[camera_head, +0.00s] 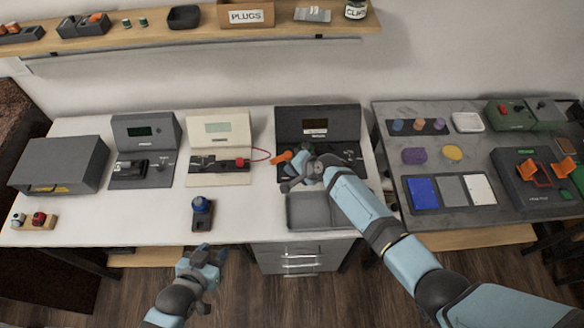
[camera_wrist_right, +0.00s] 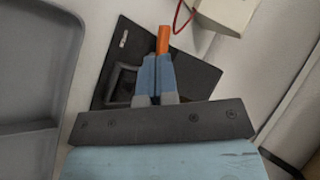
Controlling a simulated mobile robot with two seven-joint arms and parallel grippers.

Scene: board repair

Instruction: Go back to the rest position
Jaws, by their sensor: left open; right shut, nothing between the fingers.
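My right gripper (camera_head: 296,168) reaches over the dark station (camera_head: 318,122) at the back of the white table. In the right wrist view its two fingers (camera_wrist_right: 156,80) are shut together with nothing between them. An orange piece (camera_head: 282,157) lies at the front left of that station; in the right wrist view the orange piece (camera_wrist_right: 163,40) shows just beyond the fingertips. I cannot tell whether they touch. The right hand hides part of the station. My left gripper (camera_head: 207,257) is open and empty, low in front of the table's front edge.
A grey tray (camera_head: 306,222) lies under my right forearm. A blue-topped device (camera_head: 202,208) stands near the front edge. Two more stations (camera_head: 145,134) (camera_head: 222,129) and a grey box (camera_head: 60,158) stand left. A dark table (camera_head: 410,170) with parts stands right. A shelf (camera_head: 220,32) runs above.

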